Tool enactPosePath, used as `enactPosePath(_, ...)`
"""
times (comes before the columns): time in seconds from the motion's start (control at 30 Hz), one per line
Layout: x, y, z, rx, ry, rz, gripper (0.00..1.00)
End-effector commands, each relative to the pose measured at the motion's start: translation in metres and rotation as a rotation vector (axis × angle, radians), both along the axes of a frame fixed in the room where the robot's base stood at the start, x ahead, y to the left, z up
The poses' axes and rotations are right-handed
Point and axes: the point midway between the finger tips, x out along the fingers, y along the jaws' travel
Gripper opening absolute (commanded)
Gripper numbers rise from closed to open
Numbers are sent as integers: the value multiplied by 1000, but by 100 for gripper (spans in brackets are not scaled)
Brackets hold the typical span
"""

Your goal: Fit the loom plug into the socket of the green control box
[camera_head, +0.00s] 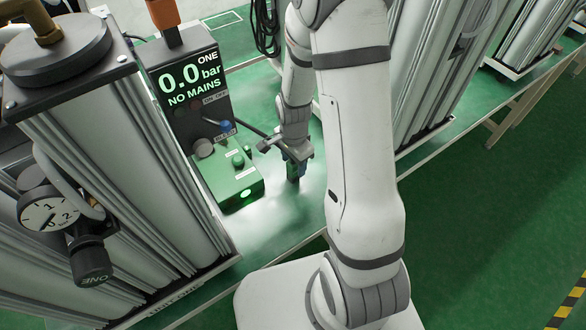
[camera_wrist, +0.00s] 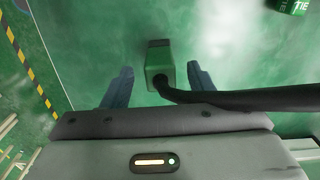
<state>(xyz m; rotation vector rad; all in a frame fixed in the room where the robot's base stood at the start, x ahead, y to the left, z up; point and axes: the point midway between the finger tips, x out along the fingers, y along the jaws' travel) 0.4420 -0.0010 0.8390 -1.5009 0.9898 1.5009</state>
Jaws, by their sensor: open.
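The green control box (camera_head: 228,172) stands on the green bench left of my gripper (camera_head: 293,170) in the head view. Its front face has a lit green round spot (camera_head: 246,193); I cannot tell if this is the socket. In the wrist view the loom plug (camera_wrist: 159,58) is a green block with a thick black cable (camera_wrist: 240,100) leaving to the right. My gripper also shows there (camera_wrist: 160,72), its two fingers apart on either side of the plug, with visible gaps. In the head view my gripper hides most of the plug.
A dark display panel (camera_head: 188,85) reading "0.0 bar NO MAINS" rises behind the box. A large ribbed column (camera_head: 130,170) with a gauge (camera_head: 48,212) stands at left, and more columns (camera_head: 430,75) behind my arm. Bare bench lies in front of the box.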

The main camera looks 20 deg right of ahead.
Motion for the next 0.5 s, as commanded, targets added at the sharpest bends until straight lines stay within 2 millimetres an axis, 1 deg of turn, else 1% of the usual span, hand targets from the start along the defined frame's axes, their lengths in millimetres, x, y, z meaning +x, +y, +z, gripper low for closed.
enactPosePath(0.1, -1, 1, -15, 0, 3, 1, 54)
enactPosePath(0.2, 0, 1, -23, 0, 2, 1, 54)
enactPosePath(0.5, 0, 2, -26, 0, -1, 2, 53)
